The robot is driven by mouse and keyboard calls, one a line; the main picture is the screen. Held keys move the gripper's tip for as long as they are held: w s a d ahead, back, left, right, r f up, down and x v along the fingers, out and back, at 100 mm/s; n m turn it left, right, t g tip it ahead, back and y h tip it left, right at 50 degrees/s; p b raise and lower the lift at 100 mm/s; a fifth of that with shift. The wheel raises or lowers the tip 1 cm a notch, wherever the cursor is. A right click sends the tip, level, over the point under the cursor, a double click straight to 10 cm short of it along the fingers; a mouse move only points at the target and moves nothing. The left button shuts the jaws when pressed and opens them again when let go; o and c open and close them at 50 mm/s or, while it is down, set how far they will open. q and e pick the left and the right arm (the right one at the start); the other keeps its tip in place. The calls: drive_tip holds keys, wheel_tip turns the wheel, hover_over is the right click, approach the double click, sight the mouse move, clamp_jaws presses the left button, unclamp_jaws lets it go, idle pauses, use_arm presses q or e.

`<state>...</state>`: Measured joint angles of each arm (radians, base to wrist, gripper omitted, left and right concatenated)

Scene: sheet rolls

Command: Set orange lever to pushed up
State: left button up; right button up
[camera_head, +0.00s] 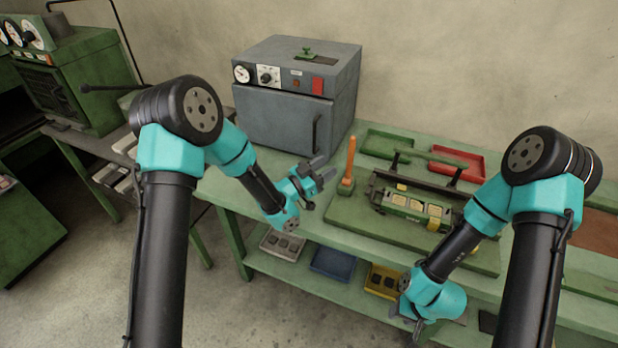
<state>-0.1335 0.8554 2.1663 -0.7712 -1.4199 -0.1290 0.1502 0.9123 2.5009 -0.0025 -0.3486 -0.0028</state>
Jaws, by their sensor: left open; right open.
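The machine (412,207) has a dark roller bar and yellow-labelled parts. My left gripper (325,174) is open and empty, just left of the lever and apart from it, with its fingers pointing right towards it. My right gripper (405,322) is low in front of the bench's front edge, open, pointing down and away from the lever; its fingers are partly hidden by its wrist.
A grey oven box (290,125) stands behind my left gripper. Green (388,143) and red (460,160) trays lie at the back of the bench. A lower shelf holds grey (283,245), blue (332,262) and yellow (383,281) trays. A green cabinet (75,80) is far left.

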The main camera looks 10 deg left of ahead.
use_arm(q)
drive_tip(key=shift+v, duration=2.8)
